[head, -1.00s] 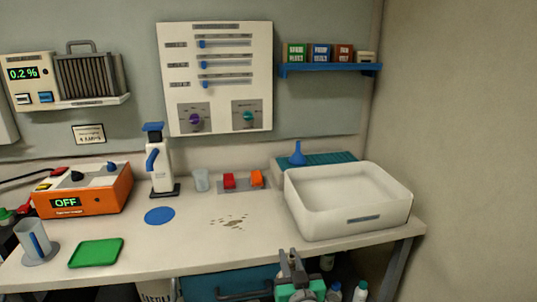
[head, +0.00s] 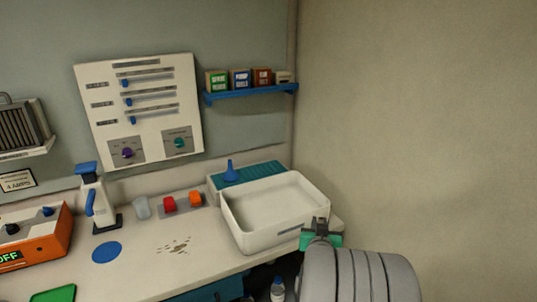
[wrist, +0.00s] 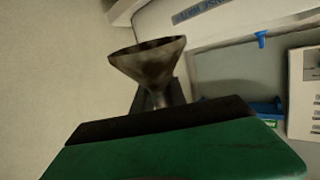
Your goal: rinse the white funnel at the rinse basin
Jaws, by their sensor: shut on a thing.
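The funnel (wrist: 148,62) shows in the wrist view, wide mouth up, its surface stained grey-brown. My gripper (wrist: 158,100) is shut on its narrow lower part. In the head view, my gripper (head: 321,226) is at the front right corner of the rinse basin, and my arm hides the funnel there. The rinse basin (head: 275,238) is a white open tub on the right end of the bench; its inside looks empty. I cannot tell whether the funnel is over the basin's rim.
A bottle with a blue cap (head: 95,200), a clear cup (head: 142,208) and red and orange blocks stand left. Brown spots (head: 174,246) mark the bench. A wall closes the right side.

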